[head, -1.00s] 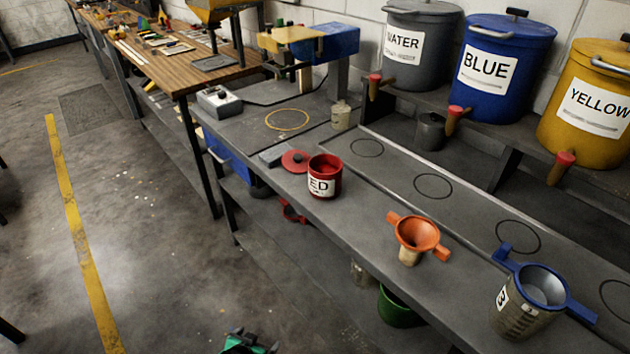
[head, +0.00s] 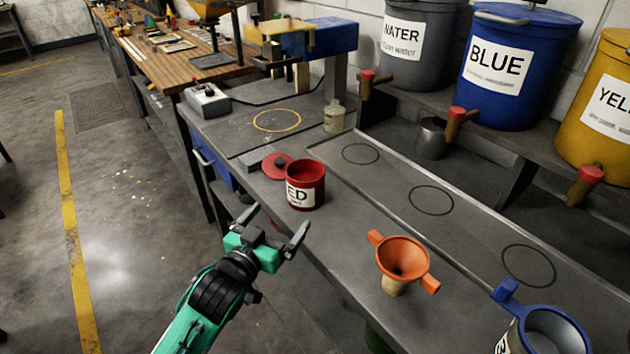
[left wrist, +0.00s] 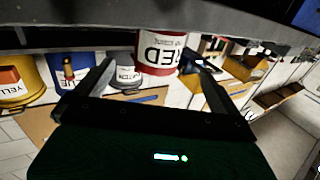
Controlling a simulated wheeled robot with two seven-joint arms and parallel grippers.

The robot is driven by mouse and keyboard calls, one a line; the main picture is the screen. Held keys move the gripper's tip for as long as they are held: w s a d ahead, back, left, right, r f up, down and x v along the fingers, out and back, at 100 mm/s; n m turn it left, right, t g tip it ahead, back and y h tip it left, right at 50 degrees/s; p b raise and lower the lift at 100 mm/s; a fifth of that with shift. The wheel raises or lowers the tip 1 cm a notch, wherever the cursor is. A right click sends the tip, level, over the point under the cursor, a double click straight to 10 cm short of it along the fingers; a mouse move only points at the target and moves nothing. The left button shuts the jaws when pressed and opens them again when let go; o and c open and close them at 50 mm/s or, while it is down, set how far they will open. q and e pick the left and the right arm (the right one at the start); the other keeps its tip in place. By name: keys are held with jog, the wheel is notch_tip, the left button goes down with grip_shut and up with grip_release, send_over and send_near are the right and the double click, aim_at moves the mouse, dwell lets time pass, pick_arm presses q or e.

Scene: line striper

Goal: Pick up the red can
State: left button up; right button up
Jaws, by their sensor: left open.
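The red can (head: 306,184) stands upright and open-topped near the front edge of the grey bench, with a white label reading "ED" in view. It also shows in the left wrist view (left wrist: 160,52), between and beyond my fingers, its label reading "RED". My left gripper (head: 275,226) is open and empty, in front of the bench edge, lower left of the can and apart from it. Its spread fingers also show in the left wrist view (left wrist: 148,82). My right gripper is in neither view.
A red lid (head: 277,165) lies just left of the can. An orange funnel (head: 404,260) and a blue-rimmed container (head: 548,330) stand to the right along the bench. Blue (head: 503,70) and yellow (head: 600,105) drums stand behind. The floor at left is clear.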

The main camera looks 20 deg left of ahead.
aim_at(296, 195)
pick_arm(q)
jog(key=w, duration=0.2)
jog(key=w+d, duration=0.1)
jog(key=w, duration=0.4)
jog(key=shift+w+d+r+p, duration=0.25)
jog(key=shift+w+p, duration=0.05)
jog(key=shift+p, duration=0.1)
jog(key=w, duration=0.3)
jog(key=w+d+f, duration=0.1)
jog(key=shift+w+p, duration=0.35)
jog(key=shift+w, duration=0.05)
jog(key=shift+w+d, duration=0.1)
jog(key=shift+w, duration=0.25)
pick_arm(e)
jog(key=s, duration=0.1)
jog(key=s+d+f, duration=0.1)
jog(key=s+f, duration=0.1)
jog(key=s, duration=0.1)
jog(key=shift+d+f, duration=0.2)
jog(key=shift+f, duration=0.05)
pick_arm(q)
jog(key=c, duration=1.4)
jog(key=shift+c, duration=0.2)
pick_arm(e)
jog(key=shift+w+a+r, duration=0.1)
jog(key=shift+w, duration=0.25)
pick_arm(q)
jog(key=shift+r, duration=0.1)
